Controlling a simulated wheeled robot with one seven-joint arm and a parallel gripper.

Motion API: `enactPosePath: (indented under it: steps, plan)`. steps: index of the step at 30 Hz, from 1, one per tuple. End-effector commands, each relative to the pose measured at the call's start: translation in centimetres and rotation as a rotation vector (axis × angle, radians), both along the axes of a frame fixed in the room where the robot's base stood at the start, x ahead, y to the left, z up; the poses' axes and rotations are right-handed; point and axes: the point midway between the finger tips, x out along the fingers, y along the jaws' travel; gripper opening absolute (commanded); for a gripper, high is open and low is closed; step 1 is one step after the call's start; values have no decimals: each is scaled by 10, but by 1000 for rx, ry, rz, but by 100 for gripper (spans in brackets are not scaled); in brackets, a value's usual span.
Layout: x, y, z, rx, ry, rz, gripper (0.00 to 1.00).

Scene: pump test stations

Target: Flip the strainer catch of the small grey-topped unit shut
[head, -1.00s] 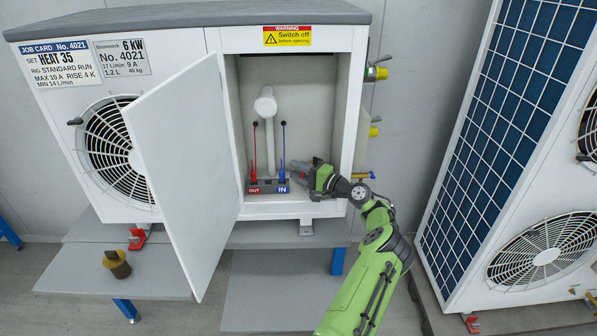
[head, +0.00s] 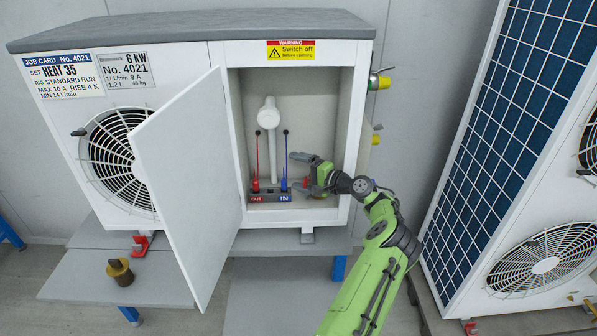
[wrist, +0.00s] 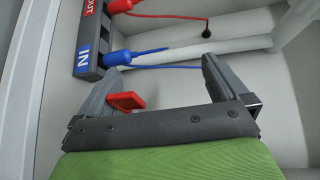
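The small grey-topped unit (head: 290,100) is white, and its door (head: 185,170) stands open. Inside, a dark block has a red OUT side (head: 256,198) and a blue IN side (head: 286,198). My gripper (head: 302,172) is inside the opening, right of the IN fitting. In the wrist view my gripper (wrist: 163,72) is open, with its fingers well apart. A small red lever (wrist: 126,101), seemingly the strainer catch, shows between the fingers, close beside the left one. I cannot tell whether they touch. The lever's base is hidden.
The cabinet's right wall (head: 352,140) is close to my wrist. A brass weight (head: 120,271) sits on the grey bench at left. A tall unit with a blue grille (head: 500,130) stands at right.

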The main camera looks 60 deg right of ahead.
Motion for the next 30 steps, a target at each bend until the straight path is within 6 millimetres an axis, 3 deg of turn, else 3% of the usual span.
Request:
enactPosePath:
  steps: [1,3,8,9,30]
  plan:
    - [2,-5,73,-96,-122,-14,76]
    - [1,-5,74,-95,-122,-15,76]
    - [1,-5,74,-95,-122,-16,76]
    - [-6,-4,10,-6,-7,-12,75]
    - [-59,2,8,-4,-1,-15,70]
